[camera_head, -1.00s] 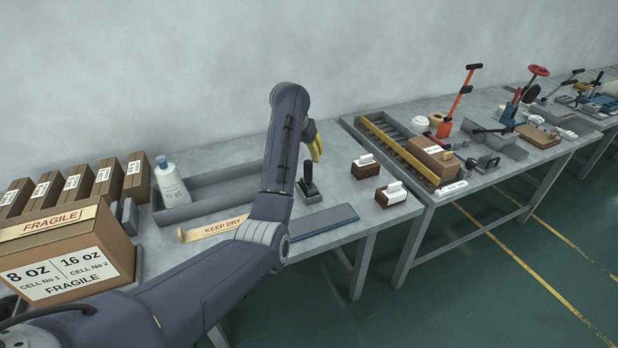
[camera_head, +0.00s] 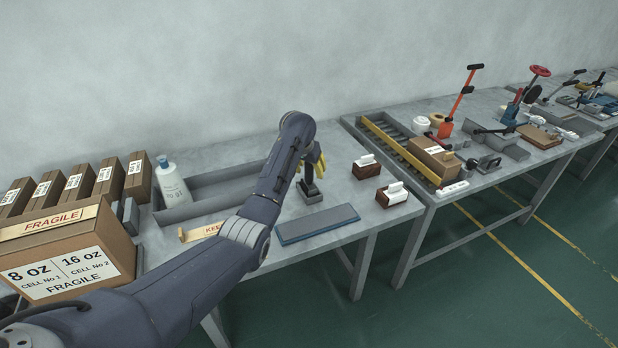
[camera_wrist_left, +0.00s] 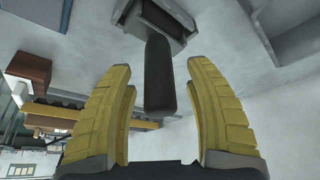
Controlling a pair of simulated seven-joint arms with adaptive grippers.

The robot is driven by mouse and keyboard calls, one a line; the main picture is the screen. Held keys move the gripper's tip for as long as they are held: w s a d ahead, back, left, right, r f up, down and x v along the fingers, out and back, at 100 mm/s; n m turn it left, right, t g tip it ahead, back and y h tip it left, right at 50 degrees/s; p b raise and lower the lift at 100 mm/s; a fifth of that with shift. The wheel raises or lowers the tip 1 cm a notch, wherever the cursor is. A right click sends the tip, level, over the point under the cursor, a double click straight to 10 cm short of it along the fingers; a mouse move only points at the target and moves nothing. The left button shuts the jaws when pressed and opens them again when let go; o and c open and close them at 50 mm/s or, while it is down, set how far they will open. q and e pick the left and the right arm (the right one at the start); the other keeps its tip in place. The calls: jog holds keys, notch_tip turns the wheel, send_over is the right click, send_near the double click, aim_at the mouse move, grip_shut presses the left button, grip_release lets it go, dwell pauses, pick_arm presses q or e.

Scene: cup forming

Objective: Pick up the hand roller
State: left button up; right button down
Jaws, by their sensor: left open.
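The hand roller (camera_head: 311,194) stands upright on the near table, with a dark upright handle and a grey base. In the left wrist view the handle of the hand roller (camera_wrist_left: 160,85) points in between the two spread yellow fingers of the left gripper (camera_wrist_left: 158,70). There is a gap on both sides of the handle, so the gripper is open and not holding it. My right gripper is not in view.
A blue-grey flat plate (camera_head: 318,223) lies in front of the roller. Two tissue boxes (camera_head: 366,167) (camera_head: 392,194) stand to its right. A grey tray (camera_head: 225,183) with a white bottle (camera_head: 173,185) and cardboard boxes (camera_head: 70,250) are to the left.

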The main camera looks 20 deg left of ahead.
pick_arm(q)
jog(key=shift+x, duration=0.75)
grip_shut()
